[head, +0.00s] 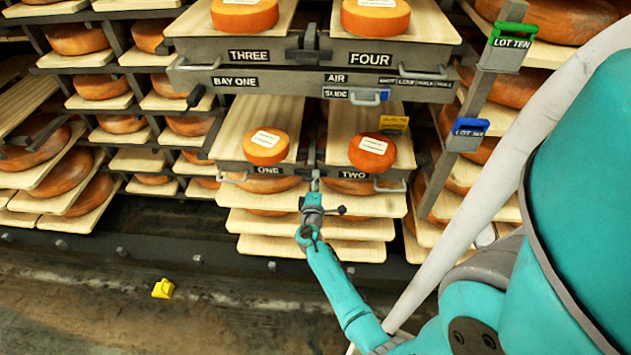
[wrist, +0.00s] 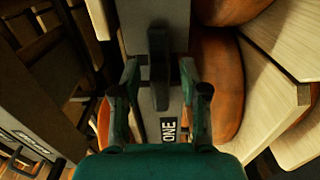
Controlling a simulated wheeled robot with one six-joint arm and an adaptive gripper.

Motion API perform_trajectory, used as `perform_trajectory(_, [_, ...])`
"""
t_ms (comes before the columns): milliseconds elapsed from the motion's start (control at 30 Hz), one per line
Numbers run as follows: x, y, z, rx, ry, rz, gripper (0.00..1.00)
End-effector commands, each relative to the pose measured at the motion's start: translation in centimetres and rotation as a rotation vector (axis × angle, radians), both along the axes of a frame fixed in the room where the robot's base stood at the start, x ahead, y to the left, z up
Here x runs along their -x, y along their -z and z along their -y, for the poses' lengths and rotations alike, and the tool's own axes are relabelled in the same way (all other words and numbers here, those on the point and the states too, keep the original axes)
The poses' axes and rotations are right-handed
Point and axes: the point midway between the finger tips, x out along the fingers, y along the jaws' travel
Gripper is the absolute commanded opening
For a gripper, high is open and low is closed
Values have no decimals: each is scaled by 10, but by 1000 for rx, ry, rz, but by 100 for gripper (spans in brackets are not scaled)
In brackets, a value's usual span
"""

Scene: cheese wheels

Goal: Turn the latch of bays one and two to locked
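The latch (head: 312,157) of bays one and two is a dark upright piece between the bay labels ONE (head: 268,170) and TWO (head: 354,175). In the wrist view my gripper (wrist: 160,75) is open, with one finger on each side of the latch. Gaps show between the fingers and the bar.
Orange cheese wheels sit on boards in bay one (head: 266,146) and bay two (head: 372,152). A similar latch (head: 310,45) is above, between THREE and FOUR. A blue tag (head: 468,128) hangs on the right post. A yellow piece (head: 163,288) lies on the floor, which is otherwise clear there.

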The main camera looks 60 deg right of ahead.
Motion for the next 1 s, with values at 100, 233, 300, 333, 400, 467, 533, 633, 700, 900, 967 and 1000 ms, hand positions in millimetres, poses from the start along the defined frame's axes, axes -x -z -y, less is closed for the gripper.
perform_trajectory(100, [0,0,0,1,0,0,44])
perform_trajectory(233, [1,0,-4,0,-1,0,44])
perform_trajectory(300, [4,0,-10,0,-2,0,44])
perform_trajectory(333, [5,0,-14,0,-2,0,44])
perform_trajectory(400, [10,0,-25,-1,-3,-1,44])
perform_trajectory(467, [14,1,-36,0,-4,-2,44])
perform_trajectory(533, [19,0,-49,1,-4,-2,44])
perform_trajectory(633, [27,1,-68,0,-4,-1,44])
perform_trajectory(700, [32,0,-79,-1,-4,0,44])
perform_trajectory(900, [42,0,-103,-1,-3,-1,44])
perform_trajectory(967, [44,0,-107,0,-2,-1,44])
perform_trajectory(1000, [44,0,-109,1,-1,0,44])
